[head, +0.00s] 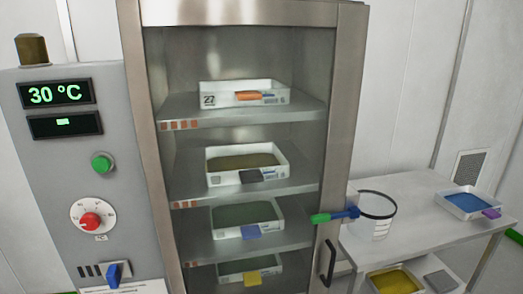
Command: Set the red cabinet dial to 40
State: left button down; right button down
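The red dial (91,221) sits on a round white scale plate (77,210) on the grey control panel at the left, with a small °C label below it. The scale numbers and the dial's pointer are too small to read. Above it, a black display (55,94) reads 30 °C in green. The cabinet (345,110) stands right of the panel, and its shelves show behind what looks like a clear front. Neither of my grippers is in view, and nothing touches the dial.
A green button (102,163) is above the dial and a blue switch (113,274) below it. White trays (246,181) stand on the cabinet shelves. The panel front looks clear.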

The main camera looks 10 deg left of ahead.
aim_at(90, 221)
jog(key=u, duration=1.3)
